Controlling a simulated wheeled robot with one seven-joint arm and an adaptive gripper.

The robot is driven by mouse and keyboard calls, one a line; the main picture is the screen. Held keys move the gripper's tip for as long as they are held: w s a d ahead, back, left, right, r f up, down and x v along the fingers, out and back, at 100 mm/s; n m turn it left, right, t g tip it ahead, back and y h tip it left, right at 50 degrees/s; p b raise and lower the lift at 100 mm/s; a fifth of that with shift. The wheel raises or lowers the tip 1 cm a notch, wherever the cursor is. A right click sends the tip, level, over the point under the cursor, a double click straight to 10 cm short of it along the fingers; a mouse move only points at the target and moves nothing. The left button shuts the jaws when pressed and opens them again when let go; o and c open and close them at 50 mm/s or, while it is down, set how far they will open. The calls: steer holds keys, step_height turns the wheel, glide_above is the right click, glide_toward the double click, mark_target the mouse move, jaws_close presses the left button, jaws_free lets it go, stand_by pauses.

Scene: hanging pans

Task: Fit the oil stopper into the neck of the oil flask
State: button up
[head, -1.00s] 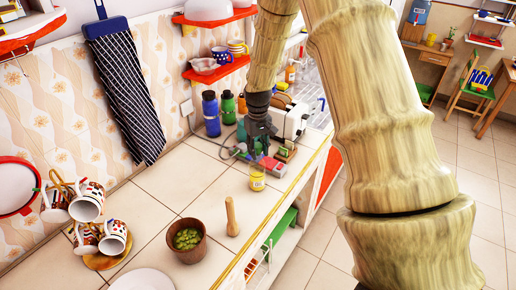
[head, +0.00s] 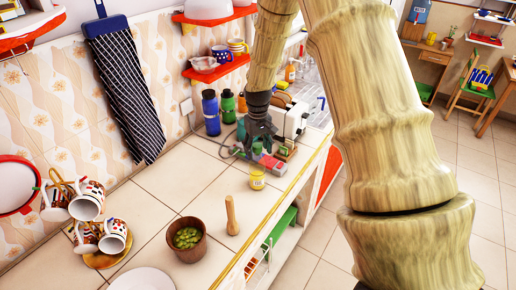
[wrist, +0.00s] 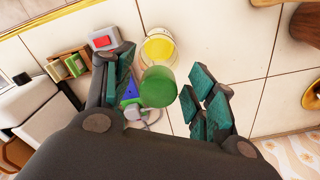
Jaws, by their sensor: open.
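My gripper (head: 259,145) points down over the far part of the counter, in front of the toaster. In the wrist view the gripper (wrist: 160,82) is open, its teal-padded fingers spread. A green cylinder (wrist: 158,88) shows between the fingers, apart from both pads. I cannot tell whether it is the oil flask or the stopper. A small grey-white knob (wrist: 133,113) and a blue piece (wrist: 131,91) lie beside the left finger, partly hidden. A yellow jar (head: 257,180) stands in front of the gripper, and it also shows in the wrist view (wrist: 158,48).
A toaster (head: 292,121), a red-topped block (wrist: 104,39) and a small wooden rack (wrist: 70,64) stand close to the gripper. Blue (head: 211,112) and green (head: 228,107) bottles stand by the wall. A wooden pestle (head: 232,215) and a brown bowl (head: 188,250) are nearer. Bare tiles lie between.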

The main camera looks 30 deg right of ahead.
steer(key=shift+r, duration=0.1)
step_height(320, 180, up, 12)
step_height(320, 180, up, 6)
steer(key=p, duration=0.3)
glide_above(258, 146)
stand_by(1.1)
stand_by(0.4)
